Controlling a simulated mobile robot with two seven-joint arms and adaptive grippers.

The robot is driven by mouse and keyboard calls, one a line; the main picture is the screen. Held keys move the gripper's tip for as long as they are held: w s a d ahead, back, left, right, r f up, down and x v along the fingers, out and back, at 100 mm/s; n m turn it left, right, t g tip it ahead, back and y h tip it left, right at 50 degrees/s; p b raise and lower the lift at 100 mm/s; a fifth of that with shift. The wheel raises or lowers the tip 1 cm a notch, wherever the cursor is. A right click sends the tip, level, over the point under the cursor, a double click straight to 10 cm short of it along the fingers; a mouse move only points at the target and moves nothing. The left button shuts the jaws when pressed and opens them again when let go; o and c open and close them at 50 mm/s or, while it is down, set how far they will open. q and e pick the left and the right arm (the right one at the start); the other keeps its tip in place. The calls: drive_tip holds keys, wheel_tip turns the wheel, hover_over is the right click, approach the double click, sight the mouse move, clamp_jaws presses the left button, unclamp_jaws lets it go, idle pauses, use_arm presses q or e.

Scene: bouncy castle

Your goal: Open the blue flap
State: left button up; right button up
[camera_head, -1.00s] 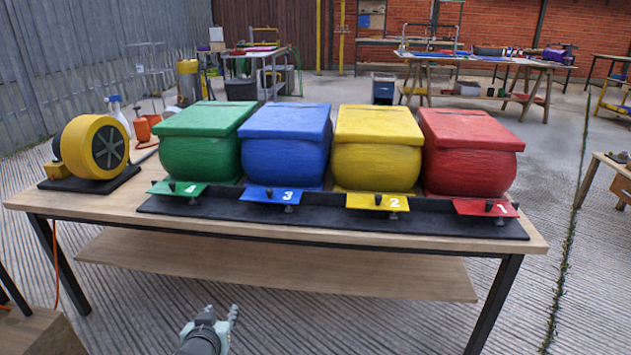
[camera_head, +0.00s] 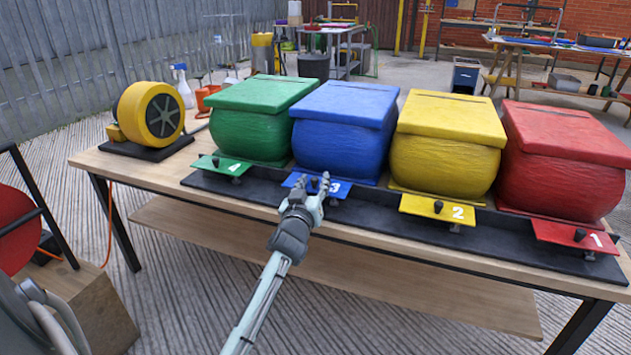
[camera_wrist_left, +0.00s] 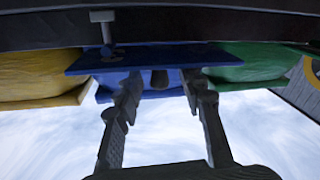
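The blue flap (camera_head: 335,188), marked 3, juts out roughly level from the black strip below the blue box (camera_head: 343,130). It also shows in the left wrist view (camera_wrist_left: 120,63), which is upside down. My left gripper (camera_head: 308,181) is at the flap and covers part of it in the head view. Its two fingers are spread in the left wrist view (camera_wrist_left: 161,82), with the flap's dark knob (camera_wrist_left: 159,80) appearing between the tips. I cannot tell whether they touch it. My right gripper is not in view.
Green (camera_head: 250,125), yellow (camera_head: 448,145) and red (camera_head: 565,165) boxes flank the blue one, with a green flap (camera_head: 222,164), yellow flap (camera_head: 438,210) and red flap (camera_head: 578,238). A yellow blower (camera_head: 150,115) stands at the table's left end. The wooden table's front edge (camera_head: 400,252) lies under my arm.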

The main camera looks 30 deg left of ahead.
use_arm(q)
drive_tip(key=shift+w+a, duration=0.15)
drive_tip(key=shift+w, duration=0.3)
drive_tip(key=shift+c, duration=0.6)
clamp_jaws()
